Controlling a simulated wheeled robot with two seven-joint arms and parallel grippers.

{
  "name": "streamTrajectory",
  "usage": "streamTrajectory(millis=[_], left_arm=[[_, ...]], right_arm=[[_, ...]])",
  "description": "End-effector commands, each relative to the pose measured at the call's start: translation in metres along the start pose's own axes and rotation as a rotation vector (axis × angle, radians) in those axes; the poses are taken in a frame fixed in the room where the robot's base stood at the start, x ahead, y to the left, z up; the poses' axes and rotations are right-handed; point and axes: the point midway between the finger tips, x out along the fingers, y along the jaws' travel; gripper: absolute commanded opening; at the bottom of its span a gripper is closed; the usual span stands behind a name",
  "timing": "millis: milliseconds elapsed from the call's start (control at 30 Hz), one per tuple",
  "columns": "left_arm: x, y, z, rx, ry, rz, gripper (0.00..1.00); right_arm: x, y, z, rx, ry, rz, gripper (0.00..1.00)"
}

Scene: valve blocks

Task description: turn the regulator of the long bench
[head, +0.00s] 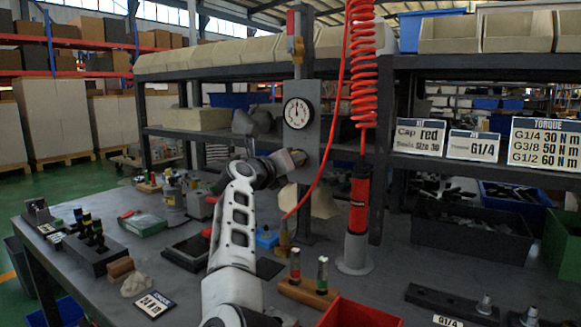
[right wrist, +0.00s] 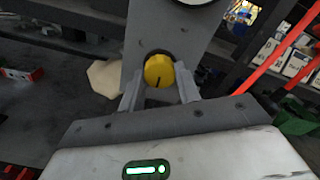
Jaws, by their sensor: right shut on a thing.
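The regulator's yellow knob (right wrist: 158,71) shows in the right wrist view, set on a grey upright plate with a dark mark on its face. My right gripper (right wrist: 160,86) has one finger on each side of the knob and is shut on it. In the head view the right gripper (head: 297,158) reaches the grey plate just below a round white gauge (head: 297,113), and it hides the knob there. The gauge's dark needle points roughly upward. My left gripper is in neither view.
A red coiled hose (head: 362,70) hangs right of the plate above a red and black tool (head: 359,205). The bench (head: 375,290) holds a wooden block (head: 308,292) with fittings, a red bin (head: 358,315) and a dark rack (head: 95,255). Shelves with bins stand behind.

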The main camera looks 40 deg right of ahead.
Motion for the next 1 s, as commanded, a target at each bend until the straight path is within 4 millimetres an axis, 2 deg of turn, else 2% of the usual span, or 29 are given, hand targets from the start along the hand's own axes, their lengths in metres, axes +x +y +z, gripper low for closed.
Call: streamTrajectory(millis=[100,467,500,567,867,1000], left_arm=[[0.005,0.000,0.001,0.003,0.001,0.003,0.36],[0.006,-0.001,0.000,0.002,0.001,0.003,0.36],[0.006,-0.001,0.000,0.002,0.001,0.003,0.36],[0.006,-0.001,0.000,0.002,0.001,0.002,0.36],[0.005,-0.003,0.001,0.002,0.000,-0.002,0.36],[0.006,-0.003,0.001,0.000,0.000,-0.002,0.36]], right_arm=[[-0.001,0.002,-0.001,0.011,0.002,0.003,0.10],[-0.001,0.001,-0.001,0.013,0.003,0.003,0.10],[-0.001,0.001,-0.001,0.013,0.003,0.003,0.41],[-0.001,0.001,-0.001,0.013,0.002,0.003,0.55],[-0.002,0.001,0.000,0.012,0.001,0.001,0.55],[-0.014,0.004,0.001,0.012,0.000,0.004,0.55]])
